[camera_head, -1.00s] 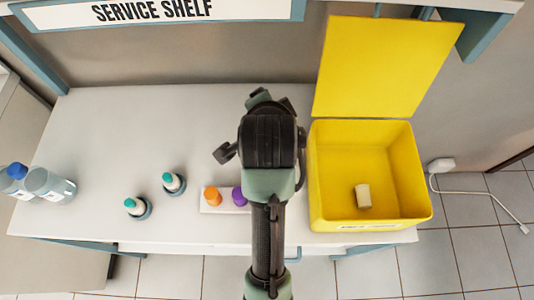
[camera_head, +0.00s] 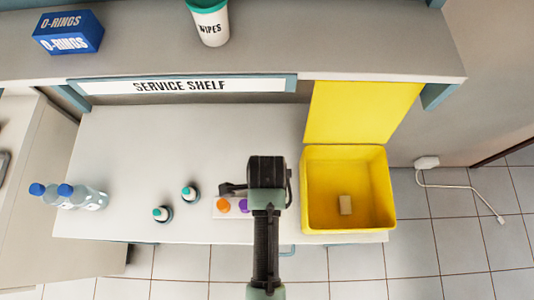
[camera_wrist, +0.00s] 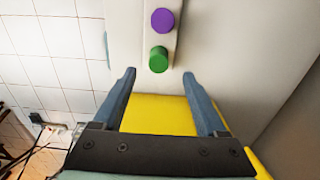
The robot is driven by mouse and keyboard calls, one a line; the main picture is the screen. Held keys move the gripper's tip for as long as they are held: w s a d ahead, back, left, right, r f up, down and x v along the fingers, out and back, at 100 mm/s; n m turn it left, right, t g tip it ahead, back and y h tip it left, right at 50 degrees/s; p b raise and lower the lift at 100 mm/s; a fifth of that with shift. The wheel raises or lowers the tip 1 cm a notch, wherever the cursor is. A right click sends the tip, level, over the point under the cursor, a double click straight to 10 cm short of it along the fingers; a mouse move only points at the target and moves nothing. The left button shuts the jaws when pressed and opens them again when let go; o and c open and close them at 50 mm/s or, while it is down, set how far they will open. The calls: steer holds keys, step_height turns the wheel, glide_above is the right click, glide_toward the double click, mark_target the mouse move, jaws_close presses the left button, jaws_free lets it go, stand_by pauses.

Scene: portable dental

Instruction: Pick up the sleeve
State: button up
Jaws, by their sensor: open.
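No part is labelled as a sleeve. My gripper (camera_wrist: 159,73) is open and empty in the wrist view. Its fingers point toward a green knob (camera_wrist: 158,59) and a purple knob (camera_wrist: 163,20) on a pale strip (camera_wrist: 179,40). Yellow, apparently the bin, shows below and between the fingers. In the head view my arm hides the fingers and the green knob; the purple knob (camera_head: 244,206) and an orange knob (camera_head: 223,205) show beside it.
Two small teal-capped bottles (camera_head: 190,193) (camera_head: 162,214) stand on the counter (camera_head: 130,150). Clear blue-capped bottles (camera_head: 85,197) stand at its left. The upper shelf (camera_head: 330,50) holds a blue O-rings box (camera_head: 68,32) and a wipes tub (camera_head: 210,25). The bin's lid (camera_head: 360,112) is raised.

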step_height(320, 180, down, 2)
steer(key=shift+f, duration=0.25)
steer(key=shift+s+f+p, duration=0.1)
steer(key=shift+f+p, duration=0.3)
steer(key=shift+f, duration=2.2)
jaws_close()
